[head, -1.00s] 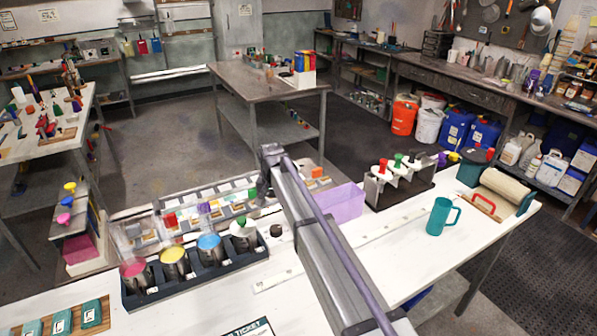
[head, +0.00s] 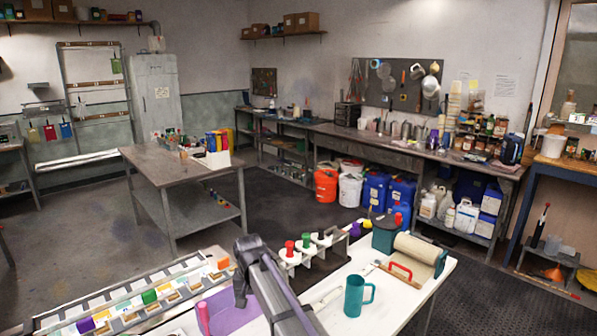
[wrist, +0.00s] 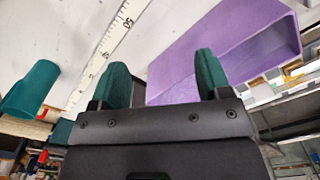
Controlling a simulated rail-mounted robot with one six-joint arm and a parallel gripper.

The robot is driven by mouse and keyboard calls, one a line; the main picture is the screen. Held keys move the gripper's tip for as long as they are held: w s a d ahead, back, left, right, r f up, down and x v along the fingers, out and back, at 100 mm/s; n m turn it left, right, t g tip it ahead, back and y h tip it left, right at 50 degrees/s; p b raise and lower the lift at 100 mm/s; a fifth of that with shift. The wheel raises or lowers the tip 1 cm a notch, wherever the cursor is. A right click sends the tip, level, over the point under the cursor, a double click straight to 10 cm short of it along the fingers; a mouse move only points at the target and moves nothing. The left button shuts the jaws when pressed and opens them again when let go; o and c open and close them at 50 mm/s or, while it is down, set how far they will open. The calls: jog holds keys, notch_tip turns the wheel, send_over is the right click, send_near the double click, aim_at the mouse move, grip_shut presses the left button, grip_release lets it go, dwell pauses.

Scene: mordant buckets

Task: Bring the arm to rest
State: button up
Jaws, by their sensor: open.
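My gripper (wrist: 162,78) shows in the wrist view with its two green-padded fingers apart and nothing between them. A purple open box (wrist: 222,50) lies beyond the right finger, and a white ruler strip (wrist: 108,45) runs beyond the left one. The teal mug (wrist: 30,90) is at the left edge of that view. In the head view my arm rises from the bottom middle, bends, and its dark end link drops over the purple box (head: 228,315); the gripper fingers are not visible there. The mug (head: 357,297) stands on the white bench to the right of my arm.
On the white bench, a rack with red and green stoppers (head: 305,250) stands behind my arm, with a cream roll (head: 420,249) to the right. A grey table (head: 150,163) stands beyond open floor.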

jog(key=s+d+f+b, duration=0.1)
jog(key=s+d, duration=1)
jog(key=d, duration=0.4)
jog(key=s+d+f+m+b, duration=0.1)
jog(key=s+d, duration=1)
jog(key=d, duration=0.4)
jog(key=shift+s+d, duration=0.15)
